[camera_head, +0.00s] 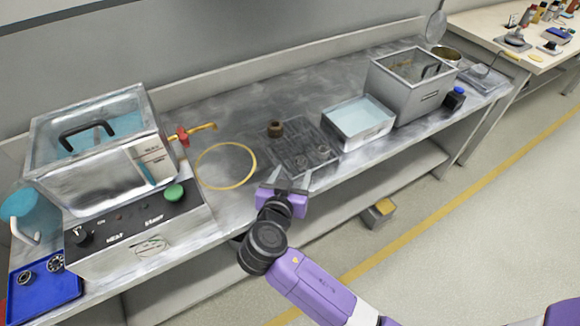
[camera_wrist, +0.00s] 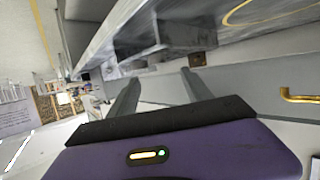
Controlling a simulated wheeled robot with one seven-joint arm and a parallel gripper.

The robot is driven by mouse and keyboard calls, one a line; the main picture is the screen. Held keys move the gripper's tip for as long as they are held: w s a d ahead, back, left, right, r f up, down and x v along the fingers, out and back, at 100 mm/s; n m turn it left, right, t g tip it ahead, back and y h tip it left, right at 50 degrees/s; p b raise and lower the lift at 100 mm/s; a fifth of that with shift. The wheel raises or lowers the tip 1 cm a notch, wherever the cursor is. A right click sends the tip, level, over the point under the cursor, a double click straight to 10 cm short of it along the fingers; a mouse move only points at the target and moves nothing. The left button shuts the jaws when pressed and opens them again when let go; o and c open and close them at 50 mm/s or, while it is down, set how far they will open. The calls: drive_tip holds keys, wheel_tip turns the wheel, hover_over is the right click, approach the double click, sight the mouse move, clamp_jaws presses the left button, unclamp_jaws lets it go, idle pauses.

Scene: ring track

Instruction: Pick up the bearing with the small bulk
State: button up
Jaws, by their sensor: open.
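Two ring-shaped bearings lie in the blue tray at the lower left: one at the left (camera_head: 25,278) and one at the right (camera_head: 56,262). Small ring-like parts, including one on the right (camera_head: 323,151), sit on a dark rack (camera_head: 292,150) on the metal bench; I cannot tell for sure if they are bearings. A brown cylindrical part (camera_head: 276,129) stands at the rack's back. My gripper (camera_head: 287,183) is open and empty at the bench's front edge, in front of the rack. In the wrist view its two fingers (camera_wrist: 160,77) are apart with nothing between them.
The blue tray (camera_head: 62,292) lies beside a heated bath (camera_head: 95,165) with a control panel. A yellow ring (camera_head: 199,179) lies left of the rack. A water-filled tray (camera_head: 336,139) and metal tank (camera_head: 405,97) stand right of it.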

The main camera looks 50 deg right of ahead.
sight(301, 160)
drive_tip(key=shift+s+d+f+m, duration=0.1)
drive_tip(key=shift+s+d+m, duration=0.05)
drive_tip(key=shift+d+m, duration=0.15)
drive_tip(key=shift+p+x, duration=0.65)
drive_tip(key=shift+x, duration=3.1)
drive_tip(key=shift+a+f, duration=0.1)
drive_tip(key=shift+f, duration=0.05)
clamp_jaws()
